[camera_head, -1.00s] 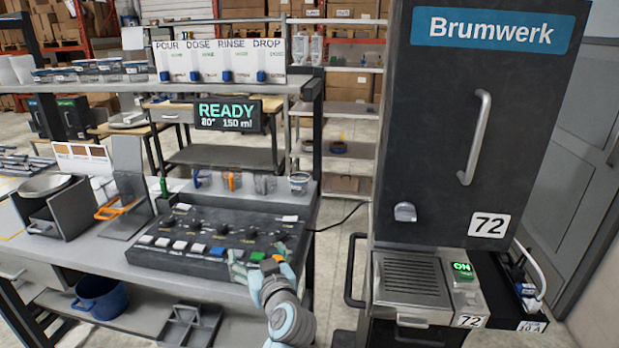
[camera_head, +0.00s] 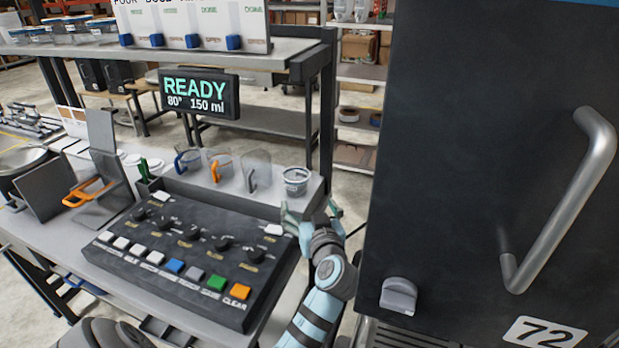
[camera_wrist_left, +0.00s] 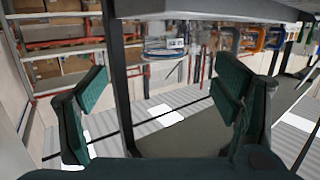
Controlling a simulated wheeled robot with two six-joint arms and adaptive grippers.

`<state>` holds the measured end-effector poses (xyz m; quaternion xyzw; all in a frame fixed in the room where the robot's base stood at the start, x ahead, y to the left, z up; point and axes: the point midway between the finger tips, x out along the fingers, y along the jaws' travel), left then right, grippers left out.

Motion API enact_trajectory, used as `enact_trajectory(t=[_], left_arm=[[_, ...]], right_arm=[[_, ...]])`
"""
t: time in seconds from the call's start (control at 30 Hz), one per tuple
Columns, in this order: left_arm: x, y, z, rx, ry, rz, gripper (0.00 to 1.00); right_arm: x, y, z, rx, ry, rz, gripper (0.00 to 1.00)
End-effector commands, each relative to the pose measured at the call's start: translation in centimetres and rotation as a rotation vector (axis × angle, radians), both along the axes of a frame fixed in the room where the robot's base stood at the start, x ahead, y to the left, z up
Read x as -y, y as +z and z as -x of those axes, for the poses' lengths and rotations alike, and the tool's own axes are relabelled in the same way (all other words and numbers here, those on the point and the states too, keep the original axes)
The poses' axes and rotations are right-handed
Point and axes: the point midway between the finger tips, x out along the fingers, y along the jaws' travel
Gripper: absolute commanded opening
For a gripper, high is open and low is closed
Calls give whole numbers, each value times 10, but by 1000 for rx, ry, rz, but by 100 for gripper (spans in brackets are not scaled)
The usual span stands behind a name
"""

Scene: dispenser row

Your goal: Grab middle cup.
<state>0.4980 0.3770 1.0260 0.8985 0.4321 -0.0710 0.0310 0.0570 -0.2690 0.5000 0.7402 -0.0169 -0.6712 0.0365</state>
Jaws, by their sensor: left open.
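Three clear cups stand in a row behind the control panel in the head view: one with a blue handle (camera_head: 187,160), the middle one with an orange handle (camera_head: 215,169), and one with a grey handle (camera_head: 253,175). My left gripper (camera_head: 310,211) is open and empty near the panel's back right corner, to the right of and nearer than the middle cup. In the left wrist view the fingers (camera_wrist_left: 162,85) are spread wide with nothing between them. The orange handle (camera_wrist_left: 254,40) shows there at the upper right, beyond the right finger. My right gripper is not in view.
A round clear container (camera_head: 296,180) stands right of the cups, just behind my left gripper. The control panel (camera_head: 180,245) lies in front of the row. A shelf post (camera_head: 326,125) and a large dark machine (camera_head: 450,190) stand to the right.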

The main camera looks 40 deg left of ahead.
Motion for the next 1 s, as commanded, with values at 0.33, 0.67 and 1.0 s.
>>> enact_trajectory(t=[0.33, 0.67, 1.0], left_arm=[[-58, -11, -46, -1, 1, -4, 82], [-101, -20, -80, 0, 3, -2, 82], [-112, -22, -89, 0, 0, 0, 77]], right_arm=[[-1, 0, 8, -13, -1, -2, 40], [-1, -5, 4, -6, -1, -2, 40], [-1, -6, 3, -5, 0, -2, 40]])
